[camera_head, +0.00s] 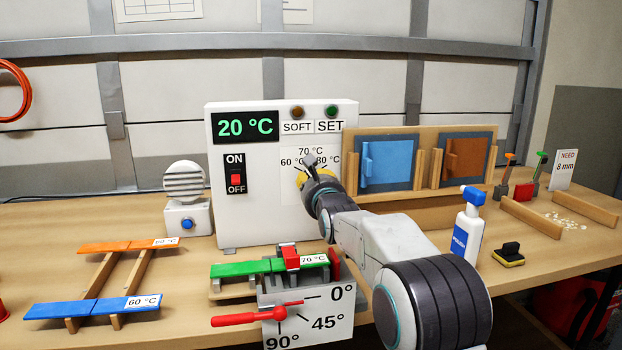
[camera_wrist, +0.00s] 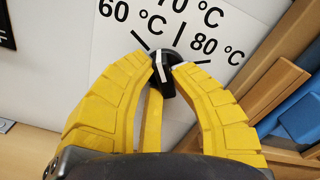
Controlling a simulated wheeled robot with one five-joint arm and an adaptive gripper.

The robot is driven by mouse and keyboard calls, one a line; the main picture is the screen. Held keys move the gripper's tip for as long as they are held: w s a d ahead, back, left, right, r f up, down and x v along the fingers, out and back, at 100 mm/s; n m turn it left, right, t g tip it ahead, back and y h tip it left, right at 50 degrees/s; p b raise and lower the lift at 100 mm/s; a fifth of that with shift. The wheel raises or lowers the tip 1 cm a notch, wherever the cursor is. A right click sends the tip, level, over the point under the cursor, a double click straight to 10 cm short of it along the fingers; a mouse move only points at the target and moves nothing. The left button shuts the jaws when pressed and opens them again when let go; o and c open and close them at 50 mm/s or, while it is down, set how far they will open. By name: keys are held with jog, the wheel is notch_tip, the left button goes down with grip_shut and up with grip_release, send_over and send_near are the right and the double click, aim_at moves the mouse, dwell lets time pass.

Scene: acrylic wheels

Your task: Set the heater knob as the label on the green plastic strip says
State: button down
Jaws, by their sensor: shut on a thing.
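The white heater box (camera_head: 265,208) stands at the back of the bench, its display (camera_head: 245,127) reading 20 °C. Its dial is marked 60, 70 and 80 °C. My gripper (camera_head: 311,165) is at the dial. In the wrist view, its yellow fingers (camera_wrist: 166,66) are shut on the black knob (camera_wrist: 167,83), which has a white mark. The fingers hide part of the knob; I cannot tell exactly which value it points to. The green plastic strip (camera_head: 233,269) lies in the bending fixture at the front, its label (camera_head: 314,259) reading 70 °C.
A red ON/OFF switch (camera_head: 236,179) is left of the dial. Orange (camera_head: 110,246) and blue (camera_head: 70,309) strips lie on supports at left. A wooden panel with blue (camera_head: 392,163) and brown squares stands right of the heater. A spray bottle (camera_head: 466,232) stands right of my arm.

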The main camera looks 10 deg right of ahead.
jog(key=m, duration=0.2)
jog(key=r+m+b, duration=0.1)
jog(key=m, duration=0.1)
jog(key=shift+d+r, duration=0.1)
jog(key=shift+r, duration=0.1)
jog(key=c, duration=1.3)
grip_release()
jog(key=shift+d, duration=0.15)
jog(key=shift+o, duration=0.7)
jog(key=shift+f, duration=0.3)
jog(key=shift+s+f, duration=0.1)
jog(key=shift+s, duration=0.05)
